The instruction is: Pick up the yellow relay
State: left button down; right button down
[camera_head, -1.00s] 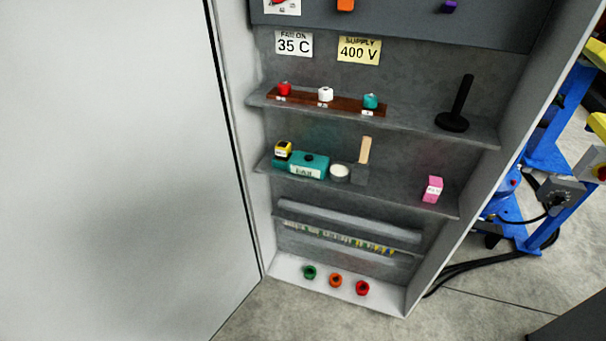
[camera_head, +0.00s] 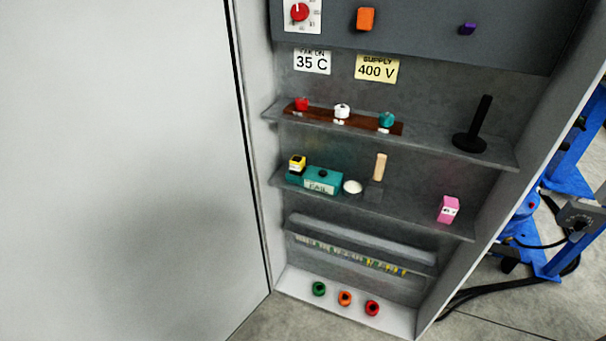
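The yellow relay (camera_head: 298,162) is a small yellow and black block at the left end of the cabinet's middle shelf (camera_head: 415,213). It appears to sit on a small teal base (camera_head: 293,177), to the left of a teal box labelled FAIL (camera_head: 322,181). Neither of my grippers shows in the head view.
On the same shelf are a white round cup (camera_head: 352,187), a wooden-handled tool (camera_head: 380,167) and a pink block (camera_head: 448,209). The upper shelf holds a brown rack (camera_head: 362,122) and a black post (camera_head: 484,120). A large pale door panel (camera_head: 120,170) fills the left side.

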aim_at(297, 164)
jog(key=k, duration=0.55)
jog(key=z, duration=0.7)
jog(key=i, duration=1.35)
jog(key=u, duration=0.05)
